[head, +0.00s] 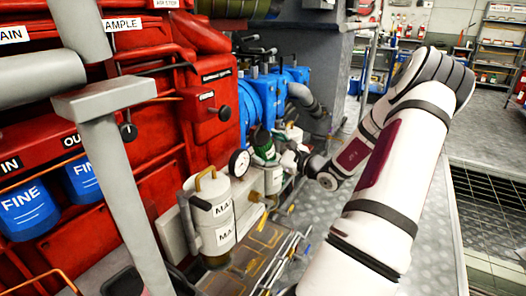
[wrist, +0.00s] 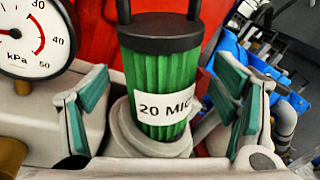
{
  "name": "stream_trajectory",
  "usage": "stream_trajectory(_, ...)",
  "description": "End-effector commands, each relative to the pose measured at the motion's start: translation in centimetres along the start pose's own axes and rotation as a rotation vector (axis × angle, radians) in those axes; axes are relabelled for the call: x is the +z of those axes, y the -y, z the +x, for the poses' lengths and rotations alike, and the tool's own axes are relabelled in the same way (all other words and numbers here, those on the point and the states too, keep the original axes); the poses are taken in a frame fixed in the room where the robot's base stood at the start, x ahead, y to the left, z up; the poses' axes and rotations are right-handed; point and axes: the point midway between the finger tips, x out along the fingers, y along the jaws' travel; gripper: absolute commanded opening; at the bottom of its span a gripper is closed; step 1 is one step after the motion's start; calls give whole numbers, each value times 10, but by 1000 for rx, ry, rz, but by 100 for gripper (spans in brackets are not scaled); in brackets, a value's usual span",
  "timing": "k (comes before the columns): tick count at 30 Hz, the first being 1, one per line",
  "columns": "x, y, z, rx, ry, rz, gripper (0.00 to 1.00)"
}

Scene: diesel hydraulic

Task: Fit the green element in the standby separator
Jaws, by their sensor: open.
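The green element (wrist: 165,75) is a pleated cylinder with a black cap and a label reading "20 MIC". In the wrist view it stands nearly upright between the two teal-padded fingers of my gripper (wrist: 163,108), with a visible gap on each side. Its lower end meets a round pale grey ring (wrist: 122,128); how deep it sits is hidden. In the head view the green element (head: 264,148) shows above a smaller pale vessel (head: 273,180) with a partly hidden label, likely the standby separator. My gripper (head: 287,152) is open beside it there.
A pressure gauge (head: 239,163) stands close left of the element. A pale canister (head: 212,215) with a brass-coloured handle and labels starting "MA" stands in front. Blue machinery (head: 262,98) and red panels (head: 85,170) lie behind. A tray (head: 255,250) is below.

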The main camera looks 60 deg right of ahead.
Motion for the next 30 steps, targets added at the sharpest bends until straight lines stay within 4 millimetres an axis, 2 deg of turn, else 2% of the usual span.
stream_trajectory(3,-3,-1,18,0,0,0,80)
stream_trajectory(6,-2,-1,27,1,1,0,80)
stream_trajectory(14,-1,0,30,0,-1,1,80)
stream_trajectory(15,-1,0,30,0,-1,1,78)
stream_trajectory(22,-1,0,30,0,0,1,26)
stream_trajectory(25,0,0,30,0,0,1,23)
stream_trajectory(26,0,0,30,0,0,1,18)
stream_trajectory(30,0,0,30,0,0,1,18)
